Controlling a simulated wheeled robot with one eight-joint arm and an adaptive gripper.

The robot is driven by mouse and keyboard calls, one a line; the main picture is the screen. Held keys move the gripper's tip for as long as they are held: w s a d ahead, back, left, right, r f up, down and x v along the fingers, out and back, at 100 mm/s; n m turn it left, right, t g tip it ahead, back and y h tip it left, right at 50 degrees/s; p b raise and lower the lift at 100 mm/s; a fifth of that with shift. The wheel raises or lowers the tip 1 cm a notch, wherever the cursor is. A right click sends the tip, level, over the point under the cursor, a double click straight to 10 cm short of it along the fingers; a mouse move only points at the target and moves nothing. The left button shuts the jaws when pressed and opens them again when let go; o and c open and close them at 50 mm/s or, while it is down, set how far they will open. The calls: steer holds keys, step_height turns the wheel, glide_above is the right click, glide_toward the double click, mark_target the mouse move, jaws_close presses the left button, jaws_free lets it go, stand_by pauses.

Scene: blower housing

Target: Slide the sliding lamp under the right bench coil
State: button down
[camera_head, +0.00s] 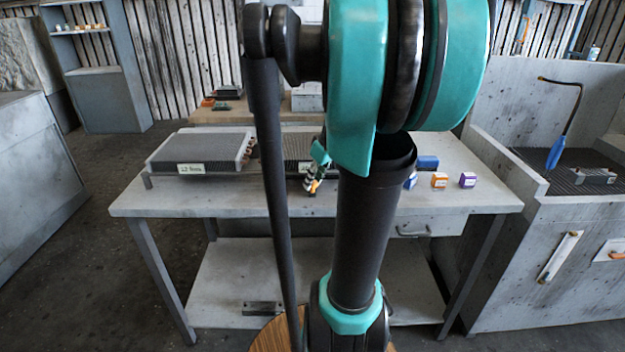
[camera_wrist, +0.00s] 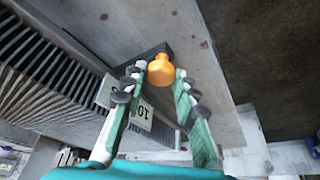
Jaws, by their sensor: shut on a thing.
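The sliding lamp shows in the wrist view as an orange knob (camera_wrist: 160,69) on a dark base close to the bench's front edge. My gripper (camera_wrist: 161,78) has its green-and-white fingers on either side of the knob, shut on it. In the head view my gripper (camera_head: 314,184) is low at the bench front, largely behind my arm. The right bench coil (camera_head: 298,147) is a grey finned block, partly hidden by my arm. Its fins (camera_wrist: 45,75) and a "10" label (camera_wrist: 143,113) fill the left of the wrist view, beside the lamp.
The left bench coil (camera_head: 196,151), labelled "12 fins", sits on the grey bench (camera_head: 140,204). A sink counter with a blue-handled hose (camera_head: 555,155) is at far right.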

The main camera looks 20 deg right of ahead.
steer(key=c, duration=1.2)
jaws_free()
steer(key=shift+d, duration=0.3)
steer(key=shift+s, duration=0.1)
steer(key=v, duration=1.2)
steer(key=s+a+f+m, duration=0.1)
steer(key=s+a+f, duration=0.2)
steer(key=f, duration=0.4)
steer(key=s+a+f+m+h, duration=0.1)
steer(key=s+a+f, duration=0.3)
steer(key=f, duration=0.4)
steer(key=s+a+f+m+h, duration=0.1)
steer(key=s+a+f+m, duration=0.2)
steer(key=a+f, duration=0.3)
step_height(320, 180, down, 2)
steer(key=shift+s+f, duration=0.1)
steer(key=shift+s, duration=0.05)
